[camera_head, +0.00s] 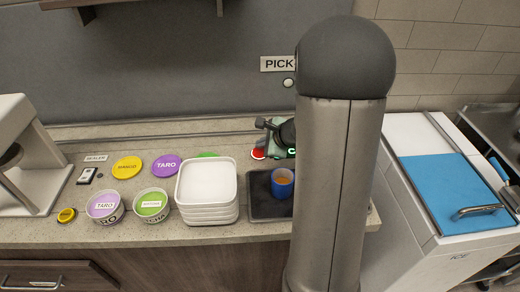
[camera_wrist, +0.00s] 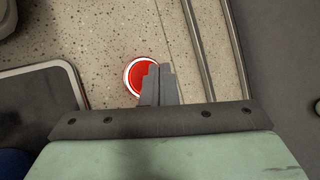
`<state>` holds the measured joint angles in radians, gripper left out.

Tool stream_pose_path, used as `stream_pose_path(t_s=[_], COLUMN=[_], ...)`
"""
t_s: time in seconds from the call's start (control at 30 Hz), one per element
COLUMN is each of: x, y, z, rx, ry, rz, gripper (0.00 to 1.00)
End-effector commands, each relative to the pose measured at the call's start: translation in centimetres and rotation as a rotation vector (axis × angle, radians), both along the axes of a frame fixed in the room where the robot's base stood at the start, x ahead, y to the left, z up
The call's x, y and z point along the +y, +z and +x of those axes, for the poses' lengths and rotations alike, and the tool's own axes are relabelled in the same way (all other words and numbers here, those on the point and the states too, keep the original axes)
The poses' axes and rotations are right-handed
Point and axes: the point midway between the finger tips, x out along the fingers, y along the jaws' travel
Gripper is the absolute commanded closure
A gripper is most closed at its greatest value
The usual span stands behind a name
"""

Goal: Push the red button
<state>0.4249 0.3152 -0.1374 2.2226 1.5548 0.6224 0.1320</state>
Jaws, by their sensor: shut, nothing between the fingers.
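The red button (camera_wrist: 138,78) is a round red disc with a white rim on the speckled counter. In the wrist view, my gripper (camera_wrist: 160,70) is shut and empty, and its fingertips cover the right part of the button. I cannot tell whether they touch it or hover above it. In the head view, the red button (camera_head: 258,153) shows as a small red patch at the back of the counter. My pale green hand is just right of it there, partly hidden behind my column.
A dark tray (camera_head: 257,205) holding a blue cup (camera_head: 282,183) stands in front of the button. Stacked white square dishes (camera_head: 207,190) stand left of the tray. Flat round lids, including a purple one (camera_head: 166,166), lie further left. Metal rails (camera_wrist: 205,50) run beside the button.

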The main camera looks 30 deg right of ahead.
Motion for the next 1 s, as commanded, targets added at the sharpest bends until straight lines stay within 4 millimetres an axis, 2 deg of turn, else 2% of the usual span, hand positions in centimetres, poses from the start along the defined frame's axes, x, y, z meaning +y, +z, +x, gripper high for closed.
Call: stream_pose_path(t_s=[0.1, 0.47, 1.0], x=[0.0, 0.0, 0.0], y=[1.7, 5.2, 5.2], z=[0.0, 0.0, 0.0], rx=[-0.002, -0.001, 0.000], ry=[0.002, 0.001, 0.001], rz=[-0.002, -0.002, -0.001], gripper=[1.00, 1.00, 1.00])
